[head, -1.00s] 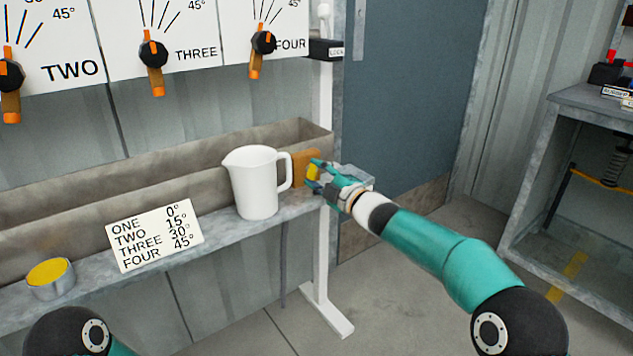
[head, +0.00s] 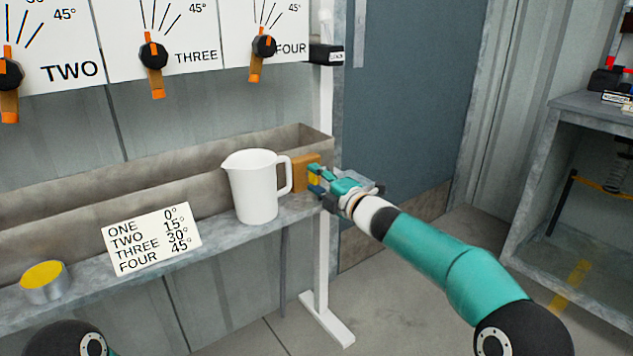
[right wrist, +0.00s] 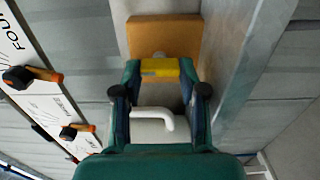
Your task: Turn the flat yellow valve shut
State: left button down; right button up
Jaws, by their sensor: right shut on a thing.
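The flat yellow valve (right wrist: 160,68) sits in front of a tan block at the end of the trough. In the right wrist view it lies between the two fingers of my right gripper (right wrist: 160,95), which is shut on it. In the head view my right gripper (head: 318,180) reaches in from the right, and its fingers hide most of the valve (head: 313,178). My left gripper is out of view; only a dark joint of my left arm shows at the bottom left.
A white jug (head: 254,188) stands on the shelf just left of the valve. The tan block (right wrist: 165,38) is behind the valve. A sign card (head: 152,238) and a yellow-topped can (head: 43,281) are further left. A white post (head: 323,240) stands close by.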

jog(key=shift+s+a+f, duration=0.1)
jog(key=shift+a+f, duration=0.2)
jog(key=shift+f, duration=0.05)
jog(key=o, duration=1.1)
jog(key=shift+o, duration=0.2)
jog(key=shift+d, duration=0.1)
jog(key=shift+d, duration=0.15)
jog(key=shift+s+d, duration=0.4)
jog(key=v, duration=0.6)
jog(key=shift+s+r, duration=0.25)
jog(key=shift+s, duration=0.1)
